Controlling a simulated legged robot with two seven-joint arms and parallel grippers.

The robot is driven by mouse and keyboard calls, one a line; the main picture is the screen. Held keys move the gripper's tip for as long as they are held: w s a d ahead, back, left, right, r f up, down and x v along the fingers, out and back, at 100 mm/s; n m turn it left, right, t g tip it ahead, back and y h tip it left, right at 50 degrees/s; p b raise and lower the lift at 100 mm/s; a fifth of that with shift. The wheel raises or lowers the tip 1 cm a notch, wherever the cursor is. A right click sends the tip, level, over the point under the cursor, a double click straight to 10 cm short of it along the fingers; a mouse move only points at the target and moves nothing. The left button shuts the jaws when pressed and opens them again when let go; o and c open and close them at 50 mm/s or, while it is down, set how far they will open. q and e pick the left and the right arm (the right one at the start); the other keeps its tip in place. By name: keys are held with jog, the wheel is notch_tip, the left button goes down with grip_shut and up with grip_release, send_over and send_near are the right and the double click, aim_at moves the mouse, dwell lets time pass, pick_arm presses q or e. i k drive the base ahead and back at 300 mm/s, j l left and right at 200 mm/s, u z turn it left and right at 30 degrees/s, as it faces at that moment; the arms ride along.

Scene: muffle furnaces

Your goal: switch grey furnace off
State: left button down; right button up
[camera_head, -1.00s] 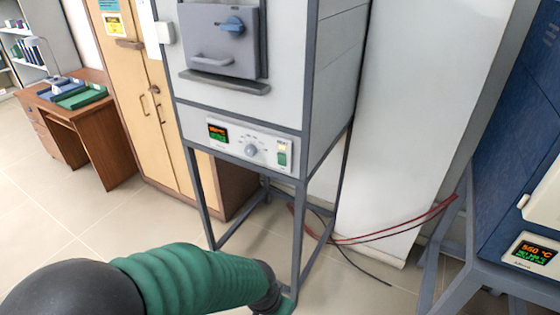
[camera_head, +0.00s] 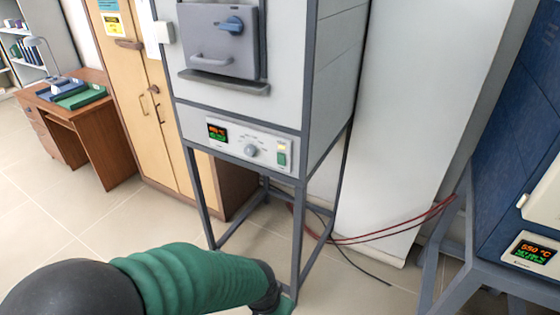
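The grey furnace (camera_head: 335,75) stands on a dark metal frame in the middle of the view. Which way the switch is tilted is too small to tell. My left arm, in a green sleeve, comes in from the lower left, below the panel and apart from it. Neither of my grippers is in view.
A blue furnace (camera_head: 520,130) with a lit display (camera_head: 533,252) stands at the right. Red and black cables (camera_head: 395,232) run low between the furnaces. A wooden cabinet (camera_head: 150,110) and a brown desk (camera_head: 85,125) are at the left. Open floor lies at front left.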

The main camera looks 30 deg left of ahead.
aim_at(281, 156)
jog(key=i+l, duration=0.1)
jog(key=i, duration=1)
jog(key=i+u, duration=0.15)
jog(key=u, duration=1.65)
